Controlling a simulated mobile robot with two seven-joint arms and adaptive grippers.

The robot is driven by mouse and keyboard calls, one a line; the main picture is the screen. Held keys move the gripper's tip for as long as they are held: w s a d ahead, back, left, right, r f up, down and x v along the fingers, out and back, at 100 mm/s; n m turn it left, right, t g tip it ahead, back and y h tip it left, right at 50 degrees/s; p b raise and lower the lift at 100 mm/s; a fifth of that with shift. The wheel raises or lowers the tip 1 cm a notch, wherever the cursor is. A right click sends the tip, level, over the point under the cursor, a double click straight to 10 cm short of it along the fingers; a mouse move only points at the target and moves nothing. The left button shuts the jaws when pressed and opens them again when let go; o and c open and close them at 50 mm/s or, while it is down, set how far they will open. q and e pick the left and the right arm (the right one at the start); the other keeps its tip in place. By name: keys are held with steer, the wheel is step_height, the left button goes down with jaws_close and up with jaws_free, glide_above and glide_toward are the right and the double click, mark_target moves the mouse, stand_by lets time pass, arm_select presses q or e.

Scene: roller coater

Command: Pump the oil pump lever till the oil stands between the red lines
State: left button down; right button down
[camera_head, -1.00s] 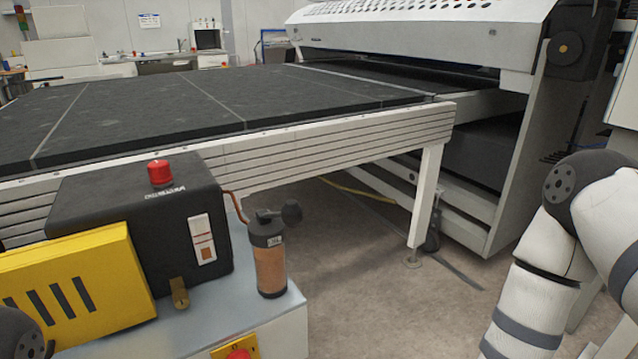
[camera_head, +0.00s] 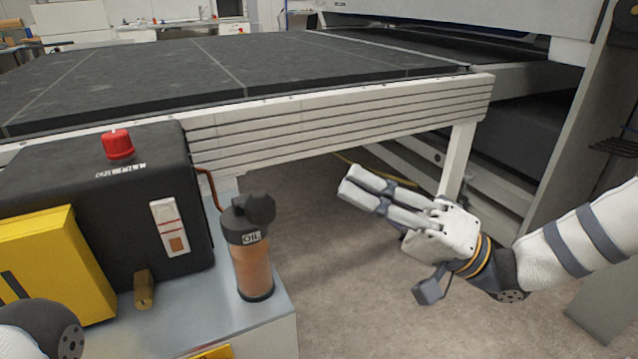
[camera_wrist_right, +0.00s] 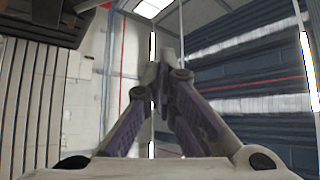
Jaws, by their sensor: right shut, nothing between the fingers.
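The oil pump (camera_head: 253,265) is an upright cylinder with a brown body and a dark cap. Its dark lever knob (camera_head: 261,208) sticks out at the top right. A white sight gauge (camera_head: 164,214) on the black tank (camera_head: 100,205) shows red lines, with a brown patch that appears below them. My right gripper (camera_head: 350,185) is shut and empty, in the air to the right of the pump and apart from the knob. Its closed fingers fill the middle of the right wrist view (camera_wrist_right: 162,72). My left gripper is out of view.
A red cap (camera_head: 117,145) tops the tank, and a yellow box (camera_head: 50,265) stands at its left. A brass fitting (camera_head: 143,290) sits low on the tank front. A long dark-topped table (camera_head: 250,70) runs behind. Open floor lies right of the pump.

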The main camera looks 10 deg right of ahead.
mark_target(250, 205)
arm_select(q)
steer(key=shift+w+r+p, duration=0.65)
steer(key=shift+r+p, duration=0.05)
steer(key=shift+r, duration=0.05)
arm_select(e)
steer(key=a+r, duration=0.2)
steer(key=a, duration=0.6)
steer(key=shift+a, duration=0.25)
steer(key=shift+s+f, duration=0.1)
steer(key=shift+f, duration=0.05)
